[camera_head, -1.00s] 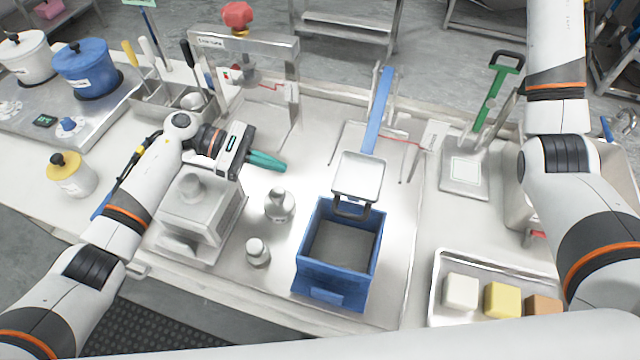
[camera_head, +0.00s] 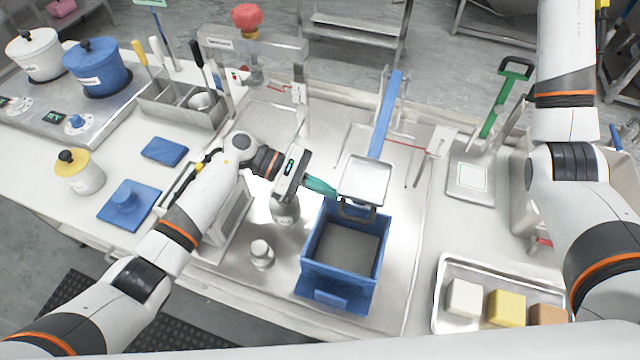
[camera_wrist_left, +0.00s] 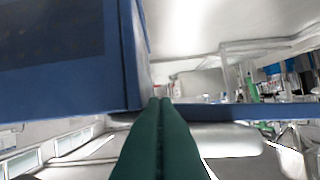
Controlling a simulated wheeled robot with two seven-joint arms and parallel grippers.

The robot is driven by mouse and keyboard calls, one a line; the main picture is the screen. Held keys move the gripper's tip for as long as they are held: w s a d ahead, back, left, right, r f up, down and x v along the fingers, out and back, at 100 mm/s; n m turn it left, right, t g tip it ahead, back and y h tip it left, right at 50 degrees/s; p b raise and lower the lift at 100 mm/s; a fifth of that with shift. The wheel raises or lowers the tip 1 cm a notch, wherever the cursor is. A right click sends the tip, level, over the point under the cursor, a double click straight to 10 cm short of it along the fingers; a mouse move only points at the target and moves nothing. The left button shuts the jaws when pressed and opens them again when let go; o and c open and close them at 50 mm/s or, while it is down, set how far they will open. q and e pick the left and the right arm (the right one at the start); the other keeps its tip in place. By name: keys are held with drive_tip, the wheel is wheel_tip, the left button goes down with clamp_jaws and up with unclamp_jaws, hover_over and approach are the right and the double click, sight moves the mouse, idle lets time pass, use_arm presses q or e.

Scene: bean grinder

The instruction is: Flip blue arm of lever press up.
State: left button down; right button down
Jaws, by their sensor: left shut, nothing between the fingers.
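The blue arm (camera_head: 385,115) of the lever press slants from the back of the bench down to a square metal pan (camera_head: 365,180) with a dark handle loop (camera_head: 357,211). The pan hangs at the rear of an open blue box (camera_head: 334,283). My left gripper (camera_head: 335,193) is shut and empty, its green fingertips close to the pan's left side; I cannot tell whether they touch. In the left wrist view the closed green fingers (camera_wrist_left: 160,110) point past a large blue surface (camera_wrist_left: 60,60) and a thin blue bar (camera_wrist_left: 255,111). My right gripper is out of view.
A metal grinder housing stands partly behind my left arm, with a weight (camera_head: 261,254) in front. A red-knobbed press (camera_head: 247,18) stands behind left, a green lever (camera_head: 500,100) right. A tray (camera_head: 445,325) of coloured blocks lies front right.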

use_arm(q)
drive_tip(key=shift+s+r, duration=0.1)
drive_tip(key=shift+r, duration=1)
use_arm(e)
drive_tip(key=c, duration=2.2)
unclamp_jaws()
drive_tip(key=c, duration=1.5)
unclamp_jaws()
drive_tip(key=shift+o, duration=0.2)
